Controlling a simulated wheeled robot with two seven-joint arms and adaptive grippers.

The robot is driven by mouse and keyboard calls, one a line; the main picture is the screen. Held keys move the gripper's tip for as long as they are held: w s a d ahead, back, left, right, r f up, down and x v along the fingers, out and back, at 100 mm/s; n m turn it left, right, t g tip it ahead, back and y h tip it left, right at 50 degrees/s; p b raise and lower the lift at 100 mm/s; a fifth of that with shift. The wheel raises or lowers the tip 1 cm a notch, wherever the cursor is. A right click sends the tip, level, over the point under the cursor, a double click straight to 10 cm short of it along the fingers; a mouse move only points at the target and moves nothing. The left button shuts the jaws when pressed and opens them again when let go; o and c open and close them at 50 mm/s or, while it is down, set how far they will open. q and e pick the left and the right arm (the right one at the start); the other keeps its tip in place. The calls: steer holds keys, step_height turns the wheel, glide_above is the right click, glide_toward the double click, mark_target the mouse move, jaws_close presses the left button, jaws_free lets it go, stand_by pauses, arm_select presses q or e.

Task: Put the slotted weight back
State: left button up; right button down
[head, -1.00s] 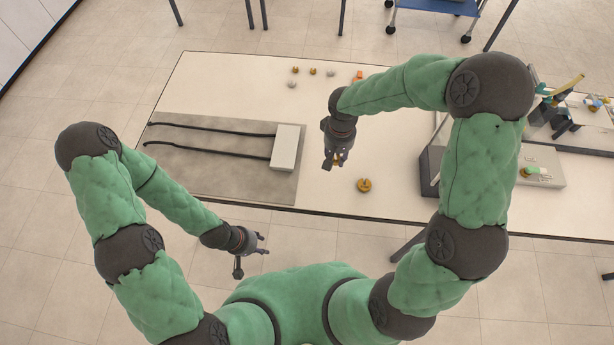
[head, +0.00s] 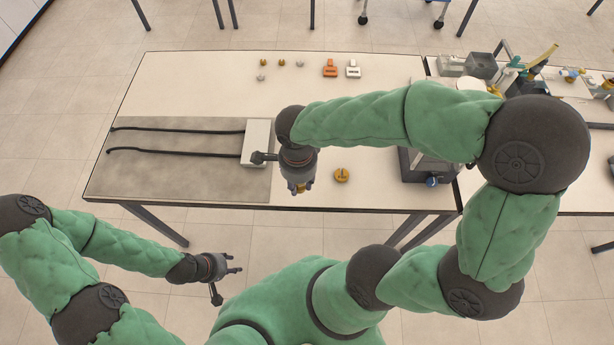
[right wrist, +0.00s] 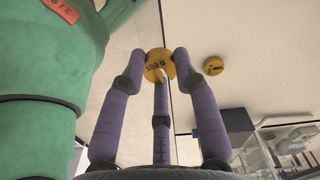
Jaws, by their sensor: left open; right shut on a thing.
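My right gripper (head: 298,190) is shut on a brass slotted weight, right of the pale block and above the table near its front edge. In the right wrist view this slotted weight (right wrist: 153,58) is a round golden disc with a dark gram marking, pinched between the fingertips (right wrist: 158,68). In the head view the gripper hides most of it. A second brass weight (head: 342,175) lies on the table to the right of that gripper; it also shows in the right wrist view (right wrist: 213,66). My left gripper (head: 225,278) is open and empty, in front of the table.
Several small weights (head: 281,62) stand at the back, near an orange item (head: 330,68) and a white item (head: 353,70). A grey box (head: 410,170) stands at the right.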

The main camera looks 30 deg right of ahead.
steer(key=w+d+f+m+b, duration=0.1)
steer(key=w+d+f+b, duration=0.1)
steer(key=f, duration=0.1)
steer(key=w+d+f+m+b, duration=0.1)
steer(key=w+d+f+b, duration=0.1)
steer(key=w+f, duration=0.1)
steer(key=w+d+f+m+b, duration=0.2)
steer(key=w+d+f, duration=0.1)
steer(key=f, duration=0.1)
steer(key=shift+w, duration=0.1)
steer(key=shift+w+f, duration=0.15)
steer(key=shift+f, duration=0.15)
steer(key=shift+w+d+f+b, duration=0.15)
steer(key=shift+f+b, duration=0.55)
steer(key=shift+f, duration=0.9)
steer(key=shift+f, duration=0.15)
steer(key=shift+f, duration=0.1)
steer(key=c, duration=1)
jaws_free()
steer(key=shift+o, duration=0.3)
